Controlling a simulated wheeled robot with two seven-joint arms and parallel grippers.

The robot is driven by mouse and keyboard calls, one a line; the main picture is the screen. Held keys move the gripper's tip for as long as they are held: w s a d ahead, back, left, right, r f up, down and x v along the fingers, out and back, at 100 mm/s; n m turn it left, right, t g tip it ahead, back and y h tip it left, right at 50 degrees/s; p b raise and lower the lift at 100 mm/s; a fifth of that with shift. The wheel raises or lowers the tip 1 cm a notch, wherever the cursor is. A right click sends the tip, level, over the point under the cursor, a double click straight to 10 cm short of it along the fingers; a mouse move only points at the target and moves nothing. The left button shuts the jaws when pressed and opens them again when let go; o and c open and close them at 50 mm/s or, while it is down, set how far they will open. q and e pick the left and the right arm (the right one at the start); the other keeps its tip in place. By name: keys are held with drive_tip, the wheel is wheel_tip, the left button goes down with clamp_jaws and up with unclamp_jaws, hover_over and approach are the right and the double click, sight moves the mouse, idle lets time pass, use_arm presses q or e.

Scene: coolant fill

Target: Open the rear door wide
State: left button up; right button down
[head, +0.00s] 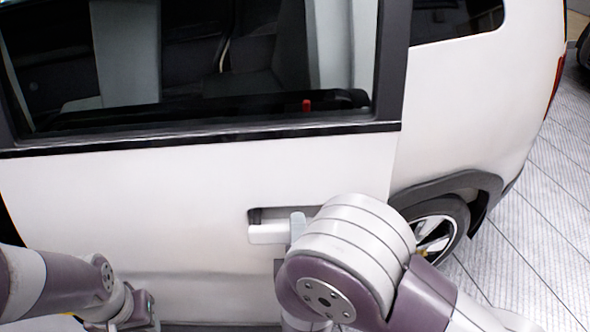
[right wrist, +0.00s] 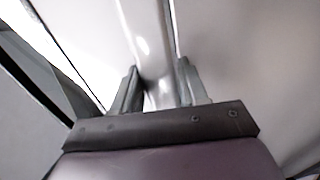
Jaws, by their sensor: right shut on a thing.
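The white rear door (head: 130,210) fills the left and middle of the head view, with a dark window in its upper half. Its pale handle (head: 268,233) sits in a dark recess near the door's right edge. My right gripper (head: 298,228) is at the handle, and my wrist hides the handle's right end. In the right wrist view the handle (right wrist: 157,80) runs between the two fingers, and the gripper (right wrist: 158,88) is shut on it. My left gripper (head: 145,312) is low at the left, apart from the handle; its fingertips are not clear.
The car's rear body (head: 470,110) and rear wheel (head: 437,230) are right of the door. Tiled floor (head: 540,230) lies open at the right. Through the window, seats and a small red part (head: 307,105) show. I cannot tell whether the door stands ajar.

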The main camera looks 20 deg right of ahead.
drive_tip(key=shift+s+a, duration=0.1)
drive_tip(key=shift+s, duration=0.3)
drive_tip(key=shift+m+h, duration=0.5)
drive_tip(key=shift+h, duration=0.3)
drive_tip(key=p+v, duration=0.1)
drive_tip(key=v, duration=0.3)
drive_tip(key=shift+s+a, duration=0.15)
drive_tip(key=c, duration=0.7)
unclamp_jaws()
drive_tip(key=shift+r, duration=0.1)
